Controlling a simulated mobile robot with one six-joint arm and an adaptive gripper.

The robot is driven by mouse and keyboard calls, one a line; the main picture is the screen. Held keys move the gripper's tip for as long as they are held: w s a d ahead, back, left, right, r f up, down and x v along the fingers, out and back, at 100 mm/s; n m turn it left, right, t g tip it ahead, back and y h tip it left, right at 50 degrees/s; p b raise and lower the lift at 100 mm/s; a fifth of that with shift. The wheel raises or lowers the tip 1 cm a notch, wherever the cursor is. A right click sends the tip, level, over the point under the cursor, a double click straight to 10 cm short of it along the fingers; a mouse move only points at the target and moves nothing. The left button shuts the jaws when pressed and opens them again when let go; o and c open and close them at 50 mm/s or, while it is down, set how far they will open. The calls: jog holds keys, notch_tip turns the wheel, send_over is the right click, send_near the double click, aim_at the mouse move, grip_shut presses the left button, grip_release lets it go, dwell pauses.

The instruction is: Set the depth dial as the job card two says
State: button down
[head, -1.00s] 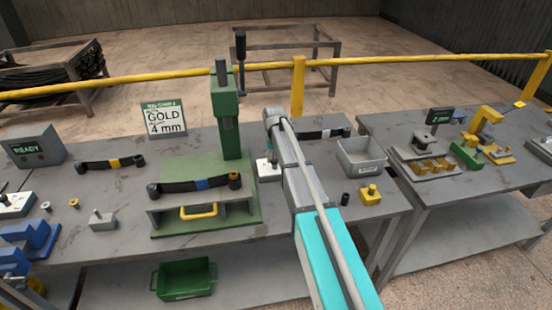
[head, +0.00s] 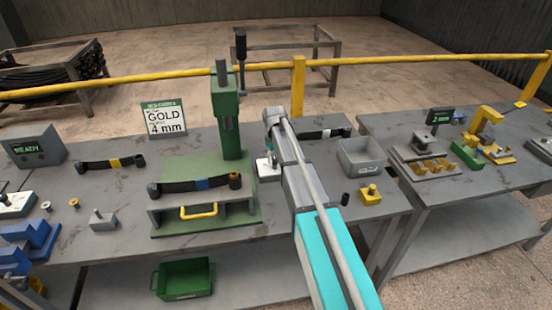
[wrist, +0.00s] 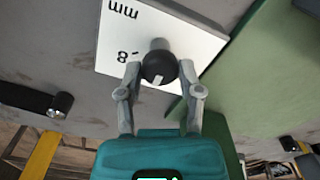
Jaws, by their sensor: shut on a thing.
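The depth dial is a round black knob (wrist: 159,67) with a white mark, on a white plate (wrist: 120,40) in the wrist view. The plate shows "mm" and a figure that looks like 8; other figures are hidden or out of view. The knob's white mark points toward the bottom of the wrist view. My gripper (wrist: 160,82) has its two fingers on either side of the knob, shut on it. In the head view the plate (head: 266,176) is partly hidden by my arm. The job card (head: 164,119) reads "GOLD" and "4 mm"; its smaller print is blurred.
The green press (head: 226,120) stands just left of my arm, with a leaf spring (head: 180,186) on its fixture. A yellow rail (head: 390,61) runs behind the bench.

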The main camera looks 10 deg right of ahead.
jog(key=shift+c, duration=1.3)
grip_release()
jog(key=shift+r, duration=0.15)
